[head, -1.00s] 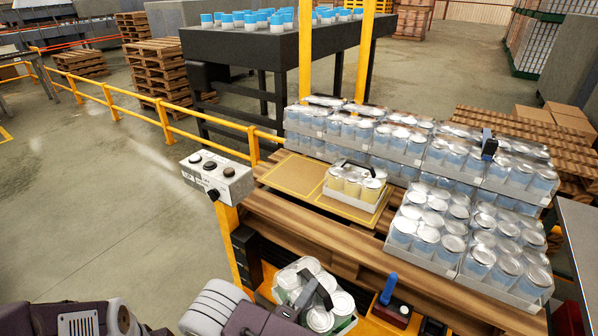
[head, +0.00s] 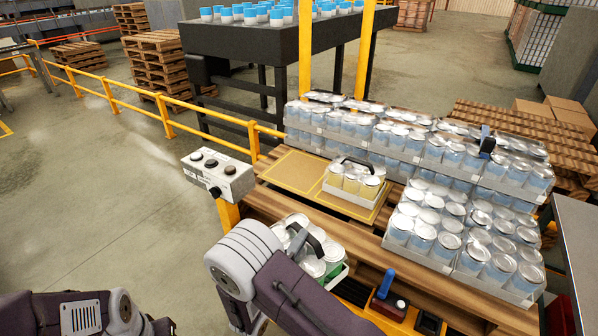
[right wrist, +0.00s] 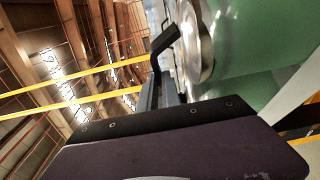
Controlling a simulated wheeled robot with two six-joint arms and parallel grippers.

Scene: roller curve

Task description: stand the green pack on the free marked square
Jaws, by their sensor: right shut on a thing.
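The green pack (head: 333,256), a white tray of silver-lidded green cans with a black handle, is in front of the pallet in the head view, partly behind my right arm. My right gripper (head: 303,240) is shut on its handle. In the right wrist view the gripper (right wrist: 165,65) is beside the green cans (right wrist: 245,45) at the right. The free marked square (head: 293,172), a yellow outline on a tan sheet, lies beyond and left of the pack. The pack of yellow cans (head: 350,197) stands on the sheet to its right. My left gripper is out of view.
Blue-and-silver can packs (head: 420,235) fill the pallet's back and right. A control box (head: 217,175) on a yellow post stands left of the pallet. A yellow rail (head: 165,115) runs behind. A blue-handled device (head: 387,285) is at the front.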

